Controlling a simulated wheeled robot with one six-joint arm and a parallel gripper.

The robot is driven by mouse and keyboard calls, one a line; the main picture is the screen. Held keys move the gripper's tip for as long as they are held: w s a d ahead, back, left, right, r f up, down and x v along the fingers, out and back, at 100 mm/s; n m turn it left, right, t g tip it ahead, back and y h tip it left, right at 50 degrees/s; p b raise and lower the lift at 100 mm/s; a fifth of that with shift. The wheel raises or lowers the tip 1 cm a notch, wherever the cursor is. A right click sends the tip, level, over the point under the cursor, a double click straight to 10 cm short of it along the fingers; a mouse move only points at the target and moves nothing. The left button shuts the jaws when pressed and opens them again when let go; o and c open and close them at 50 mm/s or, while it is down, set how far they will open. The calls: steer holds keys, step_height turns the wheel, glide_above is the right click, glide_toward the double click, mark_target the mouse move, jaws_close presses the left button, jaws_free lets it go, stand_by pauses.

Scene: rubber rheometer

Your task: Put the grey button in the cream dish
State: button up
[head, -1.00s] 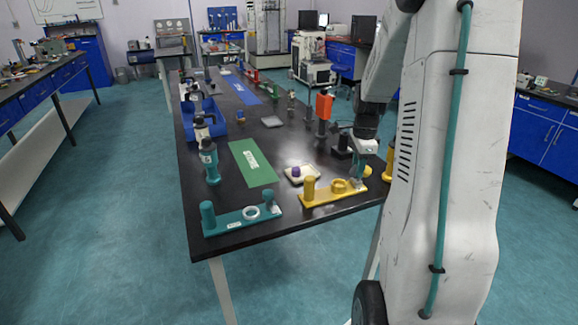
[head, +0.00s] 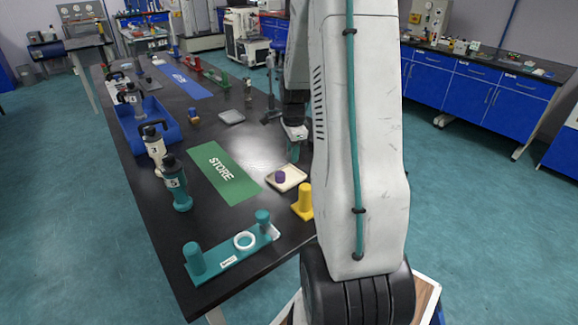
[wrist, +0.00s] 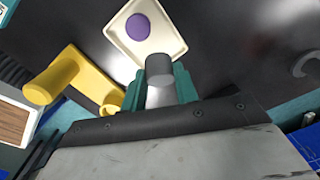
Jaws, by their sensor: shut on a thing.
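The cream dish (head: 297,184) lies on the black table in the head view, with a purple button (head: 280,177) in it. Both also show in the wrist view, the dish (wrist: 174,43) at the top and the purple button (wrist: 138,27) inside it. My gripper (wrist: 160,88) has teal fingers shut on the grey button (wrist: 159,68), a short grey cylinder. The grey button overlaps the dish's near rim in the wrist view; its height above is unclear. In the head view my gripper (head: 293,155) is just beyond the dish, and the grey button cannot be made out.
A yellow stand (head: 304,203) is close to the dish, partly hidden by my arm. A teal stand (head: 228,256) with a white ring is at the table's front. A green STORE mat (head: 222,172) lies left of the dish, with bottles and a blue bin (head: 146,130) beyond.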

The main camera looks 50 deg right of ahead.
steer(key=shift+s+f, duration=0.1)
steer(key=shift+f, duration=2.45)
steer(key=shift+f, duration=0.1)
steer(key=o, duration=1)
steer(key=shift+o, duration=0.2)
steer(key=r, duration=1.1)
steer(key=shift+s+a+r, duration=0.15)
steer(key=shift+s+r, duration=0.1)
steer(key=shift+r, duration=0.05)
steer(key=s+a+r+n, duration=0.2)
steer(key=a+r+n, duration=0.3)
steer(key=a, duration=0.5)
steer(key=s+a+r+n, duration=0.1)
steer(key=a+r+n, duration=0.5)
steer(key=a, duration=0.4)
steer(key=s+a+r+n, duration=0.2)
steer(key=s+a+n, duration=1.1)
steer(key=s+a, duration=0.1)
steer(key=shift+s+n+t, duration=0.3)
steer(key=shift+s, duration=0.55)
